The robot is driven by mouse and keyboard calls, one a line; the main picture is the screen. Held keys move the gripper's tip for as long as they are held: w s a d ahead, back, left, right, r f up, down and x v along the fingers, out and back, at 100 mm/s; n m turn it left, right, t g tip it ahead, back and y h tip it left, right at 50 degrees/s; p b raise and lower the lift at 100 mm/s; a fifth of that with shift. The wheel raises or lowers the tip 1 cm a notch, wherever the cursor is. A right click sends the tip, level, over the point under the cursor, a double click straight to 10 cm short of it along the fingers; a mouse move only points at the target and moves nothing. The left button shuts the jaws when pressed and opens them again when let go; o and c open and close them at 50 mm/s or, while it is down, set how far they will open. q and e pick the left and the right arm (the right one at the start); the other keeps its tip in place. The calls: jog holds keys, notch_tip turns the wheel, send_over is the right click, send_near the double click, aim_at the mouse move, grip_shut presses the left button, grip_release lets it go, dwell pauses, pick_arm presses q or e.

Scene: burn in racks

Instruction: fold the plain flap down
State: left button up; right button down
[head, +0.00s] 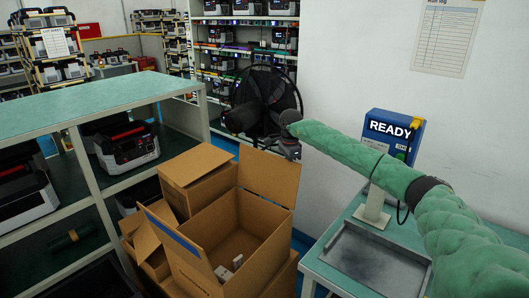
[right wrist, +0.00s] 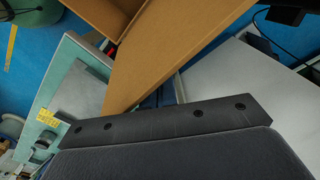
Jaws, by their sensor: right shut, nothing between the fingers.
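An open cardboard box (head: 270,225) stands in the middle of the head view, with small white items (head: 229,268) inside. Its plain flap (head: 269,176) stands up at the back. Another flap with a blue stripe (head: 178,240) stands raised at the left. My right gripper (head: 287,148) is at the top of the plain flap, on its far side; the arm and dark parts around it make its fingers hard to see. In the right wrist view its dark fingers (right wrist: 165,122) are shut and empty, with a cardboard panel (right wrist: 180,50) just beyond. I cannot tell whether they touch. My left gripper is not in view.
More cardboard boxes (head: 197,172) stand behind and left of the open box. A green-topped shelf (head: 100,104) with devices is at the left. At the right are a table with a grey tray (head: 375,262) and a blue READY display (head: 391,135). A white wall stands behind.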

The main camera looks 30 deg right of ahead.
jog(key=shift+s+a+r, duration=0.1)
jog(key=shift+s+a, duration=0.2)
jog(key=shift+a, duration=0.3)
jog(key=shift+s+a+r, duration=0.1)
jog(key=shift+s+a, duration=0.15)
jog(key=shift+a, duration=0.3)
jog(key=shift+s+a+r+p, duration=0.15)
jog(key=shift+s+a, duration=0.2)
jog(key=shift+a, duration=0.35)
jog(key=shift+s+a+r+p, duration=0.15)
jog(key=shift+s+a, duration=0.2)
jog(key=shift+a, duration=0.3)
jog(key=shift+f, duration=0.1)
